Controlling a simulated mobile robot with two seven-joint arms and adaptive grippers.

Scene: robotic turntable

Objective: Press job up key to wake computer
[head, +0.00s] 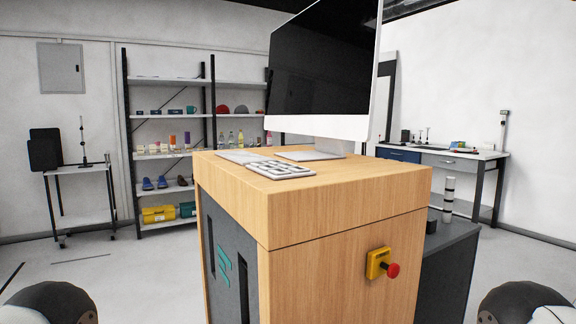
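The computer is a large monitor (325,60) with a black screen and a silver chin, on a silver stand (325,150). It stands on a wooden-topped cabinet (345,185) in front of me. A small light-grey keypad or keyboard (280,170) lies near the front left edge of that top. A flat pale object (242,156) lies just behind it. The key labels are too small to read, so I cannot tell which is the up key. Only dark rounded parts of my arms show in the bottom corners. Neither gripper is in view.
A yellow box with a red stop button (383,265) sticks out from the cabinet's right face. A lower grey surface (450,240) adjoins it at the right. Shelves (165,156) and a workbench (450,158) stand farther back. The wooden top's front right is bare.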

